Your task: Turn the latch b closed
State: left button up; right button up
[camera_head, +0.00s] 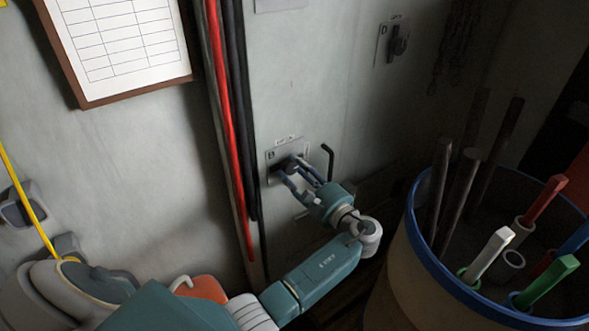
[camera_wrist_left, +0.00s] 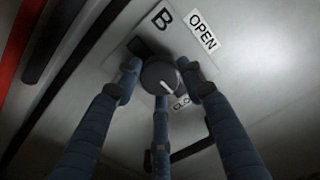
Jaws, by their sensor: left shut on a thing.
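Latch b is a dark round knob on a plate marked B (camera_head: 270,157), low on the wall in the head view. In the left wrist view the knob (camera_wrist_left: 160,78) has a white pointer line, with an OPEN label (camera_wrist_left: 203,31) at the upper right and a partly hidden label below. The pointer lies toward the lower right, nearer the partly hidden label. My left gripper (camera_head: 286,170) is shut on the knob, with fingers (camera_wrist_left: 160,85) on both sides and one below. My right gripper is not in view.
A blue-rimmed barrel (camera_head: 410,215) holding rods and coloured handles stands at the right. Red and black cables (camera_head: 222,100) run down the wall left of the latch. A second latch plate marked D (camera_head: 392,42) is higher up. A black hook (camera_head: 328,155) is just right of latch b.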

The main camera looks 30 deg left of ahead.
pick_arm(q)
jog(key=shift+w+d+r, duration=0.15)
jog(key=shift+w+r, duration=0.1)
jog(key=shift+r, duration=0.05)
jog(key=o, duration=1)
jog(key=shift+o, duration=0.8)
jog(key=shift+w+f, duration=0.15)
jog(key=shift+w+d+f, duration=0.1)
jog(key=shift+d+f, duration=0.05)
jog(key=shift+d, duration=0.05)
jog(key=shift+s, duration=0.2)
jog(key=v, duration=0.7)
jog(key=shift+d, duration=0.2)
jog(key=shift+w+f+m, duration=0.1)
jog(key=shift+w+m, duration=0.05)
jog(key=shift+m, duration=0.15)
